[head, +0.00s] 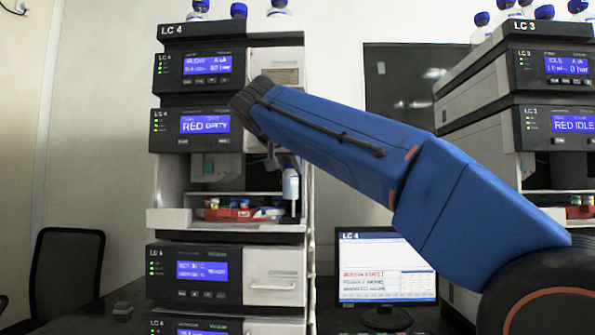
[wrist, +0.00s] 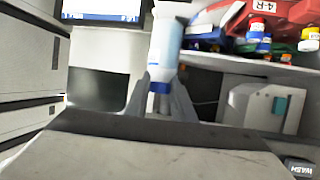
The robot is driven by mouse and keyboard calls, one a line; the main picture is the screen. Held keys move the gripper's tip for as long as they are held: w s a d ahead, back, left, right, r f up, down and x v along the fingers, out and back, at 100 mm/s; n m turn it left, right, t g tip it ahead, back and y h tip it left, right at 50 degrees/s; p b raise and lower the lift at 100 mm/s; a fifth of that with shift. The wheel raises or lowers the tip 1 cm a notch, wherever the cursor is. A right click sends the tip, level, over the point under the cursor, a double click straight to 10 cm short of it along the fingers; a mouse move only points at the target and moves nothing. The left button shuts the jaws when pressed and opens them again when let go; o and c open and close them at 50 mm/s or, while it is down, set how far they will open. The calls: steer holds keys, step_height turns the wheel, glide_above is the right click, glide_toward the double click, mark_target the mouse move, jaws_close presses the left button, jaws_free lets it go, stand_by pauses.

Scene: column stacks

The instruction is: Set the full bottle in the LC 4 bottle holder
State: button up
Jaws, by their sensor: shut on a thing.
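The bottle (head: 290,186) is pale with a blue cap and hangs nearly upright at the right side of the open bay in the LC 4 stack. My gripper (head: 284,161) is shut on its cap end, reaching in from above. In the wrist view the bottle (wrist: 166,48) runs away from my fingers (wrist: 161,95), its blue cap between them. A dark upright part (head: 290,218) shows just under the bottle in the head view. I cannot tell whether it is the bottle holder or whether the bottle touches it.
A red tray (head: 230,214) with several small vials lies in the bay, left of the bottle. A white block (wrist: 262,108) shows at right in the wrist view. The LC 4 stack's right side wall (head: 309,200) is close to the bottle. A monitor (head: 388,266) stands right of the stack.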

mark_target(288, 185)
steer(key=shift+f, duration=2.05)
steer(key=shift+f, duration=0.9)
steer(key=o, duration=1)
